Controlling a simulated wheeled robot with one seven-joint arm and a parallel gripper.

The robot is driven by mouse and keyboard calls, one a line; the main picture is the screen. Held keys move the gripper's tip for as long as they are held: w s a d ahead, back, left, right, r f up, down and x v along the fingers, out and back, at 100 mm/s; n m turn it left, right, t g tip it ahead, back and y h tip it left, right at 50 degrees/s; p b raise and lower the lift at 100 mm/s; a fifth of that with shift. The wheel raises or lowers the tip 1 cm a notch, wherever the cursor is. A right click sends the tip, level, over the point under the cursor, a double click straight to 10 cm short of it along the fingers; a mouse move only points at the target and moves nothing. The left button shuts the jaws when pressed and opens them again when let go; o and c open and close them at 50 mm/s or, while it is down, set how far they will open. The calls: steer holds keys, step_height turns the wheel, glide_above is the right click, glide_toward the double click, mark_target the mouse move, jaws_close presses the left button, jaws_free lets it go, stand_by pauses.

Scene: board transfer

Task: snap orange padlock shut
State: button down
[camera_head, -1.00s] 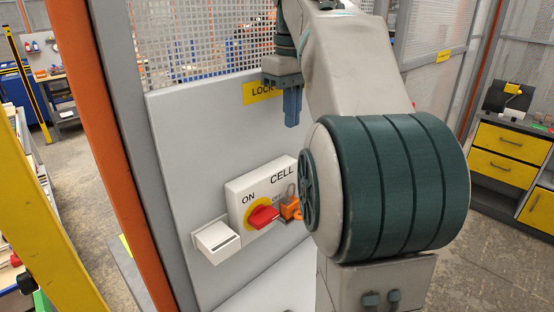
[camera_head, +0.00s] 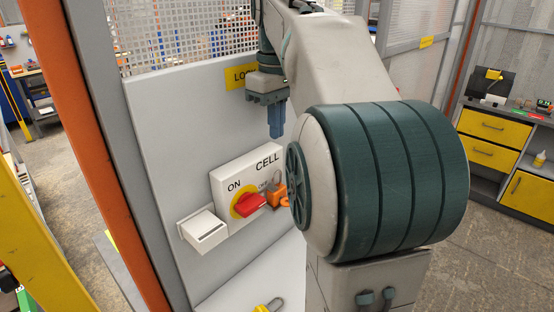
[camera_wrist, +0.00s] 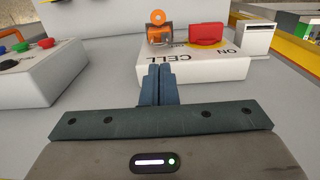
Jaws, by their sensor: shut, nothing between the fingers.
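The orange padlock (camera_head: 277,196) hangs at the right side of the red switch handle (camera_head: 250,204) on the white CELL box (camera_head: 222,181). In the wrist view the padlock (camera_wrist: 159,35) shows its orange body with a grey part around it, beside the red handle (camera_wrist: 206,33). I cannot tell whether its shackle is closed. My gripper (camera_head: 276,132) points down, above and apart from the box and the padlock. Its blue fingers (camera_wrist: 158,88) are together and empty. My arm hides what lies to the right of the padlock in the head view.
A white card-slot box (camera_head: 203,230) sits left of the switch. A yellow padlock-like item (camera_head: 268,306) lies on the ledge below. In the wrist view a box with coloured buttons (camera_wrist: 22,66) stands to the left. Mesh fencing (camera_head: 190,30) is above the panel.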

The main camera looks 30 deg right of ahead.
mark_target(277, 170)
step_height(277, 170, down, 8)
steer(key=shift+r, duration=0.15)
stand_by(0.4)
step_height(277, 170, down, 2)
steer(key=shift+f+b, duration=0.1)
steer(key=shift+b, duration=0.5)
steer(key=shift+r+p, duration=0.55)
steer(key=shift+p, duration=0.05)
step_height(277, 170, up, 13)
steer(key=p, duration=0.3)
steer(key=shift+r, duration=0.15)
